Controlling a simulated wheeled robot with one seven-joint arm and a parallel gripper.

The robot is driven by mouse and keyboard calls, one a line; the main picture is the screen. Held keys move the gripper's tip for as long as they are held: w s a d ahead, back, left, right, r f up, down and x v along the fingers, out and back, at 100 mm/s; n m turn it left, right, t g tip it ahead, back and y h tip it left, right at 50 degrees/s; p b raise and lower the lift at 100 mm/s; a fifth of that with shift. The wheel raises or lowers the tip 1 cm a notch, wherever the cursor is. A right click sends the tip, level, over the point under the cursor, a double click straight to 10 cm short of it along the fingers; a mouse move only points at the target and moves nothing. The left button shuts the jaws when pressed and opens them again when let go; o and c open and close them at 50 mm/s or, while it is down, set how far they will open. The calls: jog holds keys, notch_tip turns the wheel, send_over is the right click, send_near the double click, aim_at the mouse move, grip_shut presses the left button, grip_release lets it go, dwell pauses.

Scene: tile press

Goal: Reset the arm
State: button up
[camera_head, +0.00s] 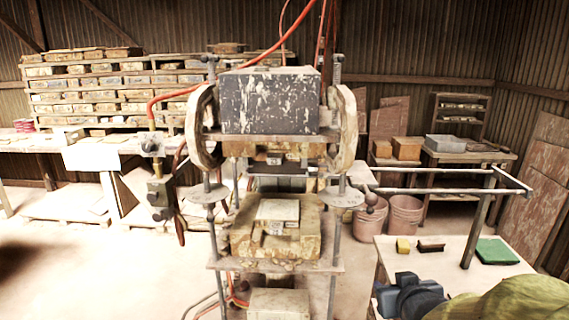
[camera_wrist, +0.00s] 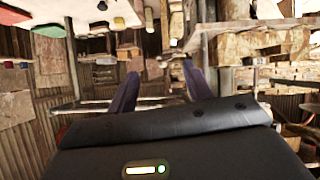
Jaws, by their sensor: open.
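My gripper (camera_wrist: 161,84) shows in the wrist view, its two dark purple fingers spread apart with nothing between them. It is held in free air, and the wrist picture looks upside down. The tile press (camera_head: 268,102) stands in the middle of the head view, with a speckled dark block on top and a worn, yellowish lower block (camera_head: 245,240). A pale tile-like piece (camera_head: 278,210) lies on the lower block. Fingers and press do not visibly touch.
A metal rail frame (camera_head: 440,190) juts right from the press. Buckets (camera_head: 404,214) stand behind. Floor at left is clear.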

jog(key=s+a+f+g+y+p, duration=0.1)
jog(key=s+a+f+g, duration=0.7)
jog(key=s+f+g, duration=0.1)
notch_tip(320, 180, down, 2)
jog(key=shift+s+a+f, duration=0.15)
jog(key=shift+s, duration=0.65)
